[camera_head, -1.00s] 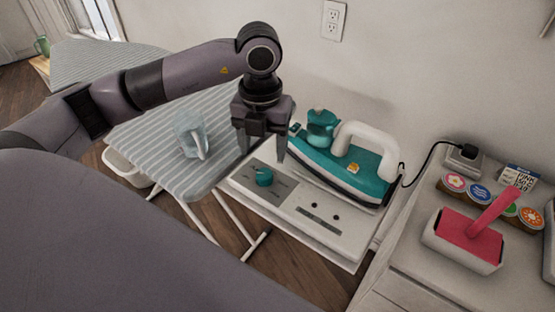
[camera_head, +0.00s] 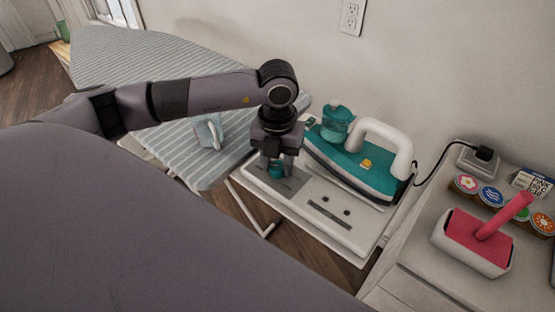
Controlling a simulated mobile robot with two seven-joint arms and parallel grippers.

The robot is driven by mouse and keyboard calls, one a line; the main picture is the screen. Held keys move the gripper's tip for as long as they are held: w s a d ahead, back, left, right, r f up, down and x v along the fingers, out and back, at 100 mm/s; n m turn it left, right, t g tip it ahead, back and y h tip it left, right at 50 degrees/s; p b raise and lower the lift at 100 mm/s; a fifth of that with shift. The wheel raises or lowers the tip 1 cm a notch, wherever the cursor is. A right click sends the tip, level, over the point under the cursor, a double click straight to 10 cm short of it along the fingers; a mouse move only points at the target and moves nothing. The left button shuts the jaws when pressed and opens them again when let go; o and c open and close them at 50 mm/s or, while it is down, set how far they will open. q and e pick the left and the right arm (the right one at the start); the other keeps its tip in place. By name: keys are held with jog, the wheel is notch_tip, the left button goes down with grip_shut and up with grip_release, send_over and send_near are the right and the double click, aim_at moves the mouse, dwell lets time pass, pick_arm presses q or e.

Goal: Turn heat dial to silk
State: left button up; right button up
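The teal heat dial (camera_head: 277,172) is on the left part of the white iron station (camera_head: 330,235), on a grey panel. My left gripper (camera_head: 276,168) points down over it, with one finger on each side of the dial. I cannot tell whether the fingers press on it. The dial's top and pointer are hidden by the gripper, and its markings are too small to read. My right gripper is not in view.
The teal and white iron (camera_head: 345,165) stands on the station just right of my gripper. A striped ironing board (camera_head: 165,60) with a clear cup (camera_head: 210,133) lies left.

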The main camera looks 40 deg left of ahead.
pick_arm(q)
jog(key=m+b, duration=0.4)
jog(key=shift+f+m, duration=0.2)
jog(key=shift+m, duration=0.2)
jog(key=m+b, duration=0.2)
jog(key=m, duration=0.1)
jog(key=shift+b, duration=0.4)
jog(key=shift+r+m+b, duration=0.2)
jog(key=shift+m+b, duration=0.85)
jog(key=shift+m, duration=0.85)
jog(key=o, duration=1)
jog(key=shift+o, duration=0.2)
